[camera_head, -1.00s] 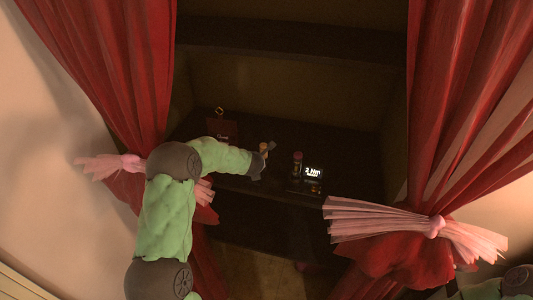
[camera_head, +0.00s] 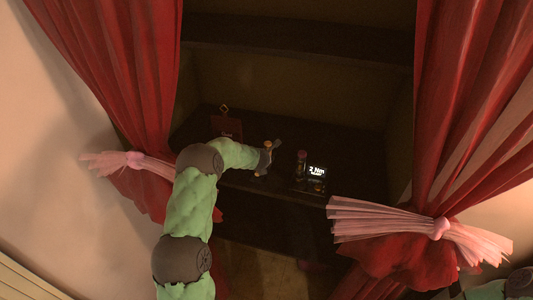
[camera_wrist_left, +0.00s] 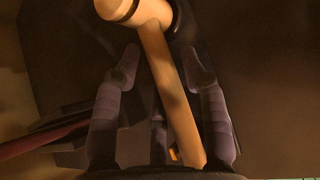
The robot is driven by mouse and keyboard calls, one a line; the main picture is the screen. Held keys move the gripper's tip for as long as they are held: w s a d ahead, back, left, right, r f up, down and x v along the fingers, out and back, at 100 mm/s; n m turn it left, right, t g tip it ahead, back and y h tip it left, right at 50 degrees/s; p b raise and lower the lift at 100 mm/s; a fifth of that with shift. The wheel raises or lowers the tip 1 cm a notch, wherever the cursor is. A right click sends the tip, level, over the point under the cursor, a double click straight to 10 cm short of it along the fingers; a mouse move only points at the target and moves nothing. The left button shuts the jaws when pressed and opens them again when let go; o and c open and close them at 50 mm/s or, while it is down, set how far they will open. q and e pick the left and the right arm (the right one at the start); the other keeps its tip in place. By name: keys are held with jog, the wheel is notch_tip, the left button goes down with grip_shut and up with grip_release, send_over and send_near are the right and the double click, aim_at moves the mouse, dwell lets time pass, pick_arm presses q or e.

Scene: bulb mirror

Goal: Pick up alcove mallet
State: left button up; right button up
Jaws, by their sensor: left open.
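The mallet (camera_wrist_left: 172,85) is pale wood. In the left wrist view its head is at the top, and its handle runs down between the two fingers of my left gripper (camera_wrist_left: 163,66). The gripper is open, with a finger on each side of the handle and a visible gap on both sides. In the head view the left gripper (camera_head: 272,153) is over the alcove's dark shelf, and a small tan part of the mallet (camera_head: 267,144) shows beside it. The rest of the mallet is hidden there. My right gripper is out of view.
A small device with a lit display (camera_head: 317,170) and a dark upright object with a pinkish top (camera_head: 301,158) stand right of the gripper. A dark red box (camera_head: 226,127) is behind left. Red curtains (camera_head: 110,80) with pink ties flank the alcove.

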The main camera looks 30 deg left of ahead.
pick_arm(q)
jog(key=shift+c, duration=0.3)
grip_shut()
jog(key=shift+r+p, duration=0.3)
jog(key=shift+r, duration=0.2)
notch_tip(320, 180, up, 2)
jog(key=shift+r+p, duration=0.25)
jog(key=shift+p, duration=0.35)
jog(key=v, duration=0.7)
jog(key=shift+w+r, duration=0.25)
jog(key=shift+w, duration=0.1)
jog(key=s+d+r, duration=0.4)
jog(key=s, duration=0.4)
jog(key=shift+s+d, duration=0.15)
jog(key=shift+d, duration=0.2)
